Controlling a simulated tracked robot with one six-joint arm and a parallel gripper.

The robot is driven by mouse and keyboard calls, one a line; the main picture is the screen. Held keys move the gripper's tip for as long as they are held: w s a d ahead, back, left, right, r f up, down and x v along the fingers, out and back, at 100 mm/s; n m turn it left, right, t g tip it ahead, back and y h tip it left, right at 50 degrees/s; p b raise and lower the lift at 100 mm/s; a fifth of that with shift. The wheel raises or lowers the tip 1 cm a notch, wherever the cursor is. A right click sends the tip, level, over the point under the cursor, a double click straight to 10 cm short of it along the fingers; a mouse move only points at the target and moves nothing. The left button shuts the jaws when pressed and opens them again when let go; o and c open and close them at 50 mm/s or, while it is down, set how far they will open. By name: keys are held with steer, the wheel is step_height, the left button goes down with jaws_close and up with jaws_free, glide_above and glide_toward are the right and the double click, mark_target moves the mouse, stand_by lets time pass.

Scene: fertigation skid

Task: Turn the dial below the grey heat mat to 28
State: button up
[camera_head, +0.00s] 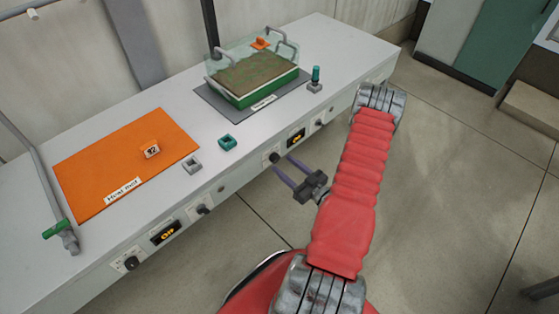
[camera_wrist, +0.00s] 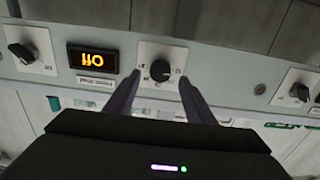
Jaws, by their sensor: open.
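The grey heat mat (camera_head: 212,97) lies on the bench under a green-edged tray (camera_head: 258,91). On the bench front below it is a black dial (camera_head: 274,157), with its scale plate facing out. In the wrist view the dial (camera_wrist: 160,70) sits on a white plate with small, unreadable marks. The display (camera_wrist: 93,60) beside the dial appears upside down and seems to read OFF. My gripper (camera_head: 282,163) is open, its two purple fingers pointing at the dial. In the wrist view the fingertips are on either side of the dial; I cannot tell whether they touch it.
A black switch (camera_wrist: 20,52) is beyond the display. An orange mat (camera_head: 125,165) lies on the left of the bench, with its own dial (camera_head: 131,263), display (camera_head: 167,233) and switch (camera_head: 204,209). Small teal (camera_head: 228,142) and grey (camera_head: 192,164) blocks sit between the mats. The floor ahead is clear.

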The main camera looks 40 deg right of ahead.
mark_target(277, 159)
steer(key=shift+w+a, duration=0.1)
steer(key=shift+w, duration=1.85)
steer(key=shift+c, duration=0.4)
steer(key=c, duration=0.9)
steer(key=shift+d, duration=0.2)
steer(key=shift+c, duration=0.4)
steer(key=shift+a, duration=0.1)
